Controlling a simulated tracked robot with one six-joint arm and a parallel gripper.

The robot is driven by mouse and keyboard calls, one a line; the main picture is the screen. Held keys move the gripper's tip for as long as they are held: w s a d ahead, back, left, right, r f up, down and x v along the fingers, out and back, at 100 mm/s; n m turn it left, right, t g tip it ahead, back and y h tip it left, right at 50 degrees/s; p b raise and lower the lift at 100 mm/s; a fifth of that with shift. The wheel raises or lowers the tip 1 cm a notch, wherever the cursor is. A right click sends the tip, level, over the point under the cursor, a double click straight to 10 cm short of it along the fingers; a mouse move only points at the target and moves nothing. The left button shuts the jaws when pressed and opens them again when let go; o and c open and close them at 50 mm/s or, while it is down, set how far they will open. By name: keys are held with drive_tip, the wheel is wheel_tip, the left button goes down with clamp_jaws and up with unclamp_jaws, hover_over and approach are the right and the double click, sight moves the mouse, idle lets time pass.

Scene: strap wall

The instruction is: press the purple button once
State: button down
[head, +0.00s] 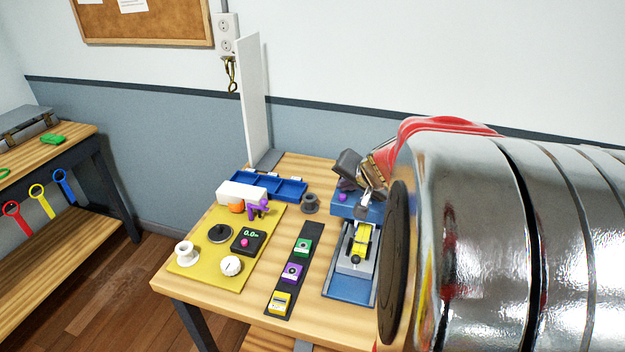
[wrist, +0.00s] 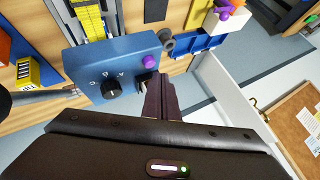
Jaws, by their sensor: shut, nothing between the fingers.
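A round purple button (wrist: 150,61) sits on the blue panel (wrist: 75,65) of a machine, beside a black lettered dial (wrist: 112,88). It also shows small in the head view (head: 342,197) on the blue machine (head: 348,288). My gripper (wrist: 152,82) is shut and empty, its dark fingers pointing at the panel just beside the purple button. Whether they touch the panel cannot be told. Another purple block (head: 292,272) with a dark top lies in a black strip, between a green block (head: 303,247) and a yellow block (head: 280,301).
A yellow board (head: 205,267) with a scale and weights lies left on the bench. A blue tray (head: 285,187) and grey ring (head: 310,203) stand behind. A white upright panel (head: 252,100) rises at the back. My silver arm hides the bench's right side.

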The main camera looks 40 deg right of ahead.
drive_tip(key=shift+f, duration=0.15)
drive_tip(key=shift+s+f, duration=0.1)
drive_tip(key=shift+f, duration=0.15)
drive_tip(key=shift+f, duration=0.5)
idle(1.4)
drive_tip(key=shift+r, duration=0.95)
drive_tip(key=shift+r, duration=0.15)
drive_tip(key=shift+r, duration=2.35)
drive_tip(key=shift+a, duration=0.1)
